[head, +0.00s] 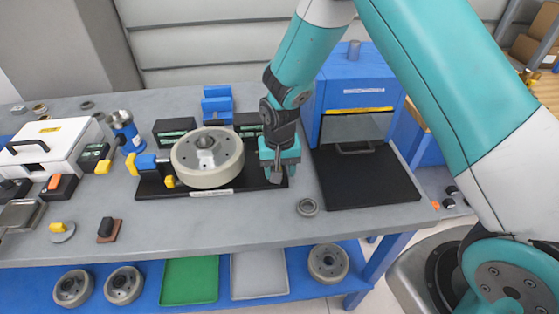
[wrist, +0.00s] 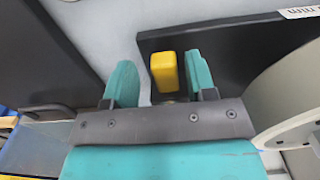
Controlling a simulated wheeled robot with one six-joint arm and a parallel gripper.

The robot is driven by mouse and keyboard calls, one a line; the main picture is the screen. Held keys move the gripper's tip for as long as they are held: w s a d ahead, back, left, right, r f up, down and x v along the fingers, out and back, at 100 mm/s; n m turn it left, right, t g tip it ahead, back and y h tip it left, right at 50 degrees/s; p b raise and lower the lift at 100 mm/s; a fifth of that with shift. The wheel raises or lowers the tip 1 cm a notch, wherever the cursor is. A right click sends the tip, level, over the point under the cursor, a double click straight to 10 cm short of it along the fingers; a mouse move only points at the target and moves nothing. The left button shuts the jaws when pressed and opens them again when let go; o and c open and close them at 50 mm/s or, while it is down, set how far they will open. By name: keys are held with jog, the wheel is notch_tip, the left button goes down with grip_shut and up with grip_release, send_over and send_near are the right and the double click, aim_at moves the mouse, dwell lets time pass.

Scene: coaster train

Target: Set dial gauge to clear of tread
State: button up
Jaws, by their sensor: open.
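My gripper (head: 277,176) is open, pointing down over the right end of a black base plate (head: 228,187). In the wrist view its two teal fingers (wrist: 162,75) stand on either side of a yellow block (wrist: 164,72), with a gap on each side. This block looks like a handle at the plate's edge; my gripper hides it in the head view. A pale grey wheel (head: 208,172) lies on the plate, left of my gripper; its rim shows in the wrist view (wrist: 290,100). No gauge face is readable, so I cannot tell whether the yellow block belongs to the dial gauge.
A blue unit (head: 147,162) with yellow parts stands at the wheel's left. A blue press-like machine (head: 352,95) with a black plate (head: 365,178) stands close to my gripper's right. The table's front strip is mostly clear.

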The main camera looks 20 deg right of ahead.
notch_tip(320, 180, up, 17)
jog(key=b, duration=0.2)
jog(key=shift+r, duration=0.2)
jog(key=s+a+r+n+y, duration=0.1)
jog(key=s+r+n, duration=0.1)
jog(key=s, duration=0.6)
jog(key=s+a+r+n+y, duration=0.1)
jog(key=s+n, duration=0.3)
jog(key=s, duration=0.4)
jog(key=s+a+r+n+y, duration=0.1)
jog(key=s+r+n+y, duration=0.1)
jog(key=s, duration=0.5)
jog(key=shift+s+r+n, duration=0.4)
jog(key=shift+r+n, duration=0.35)
jog(key=shift+n, duration=0.05)
jog(key=shift+s, duration=0.15)
jog(key=shift+c, duration=0.8)
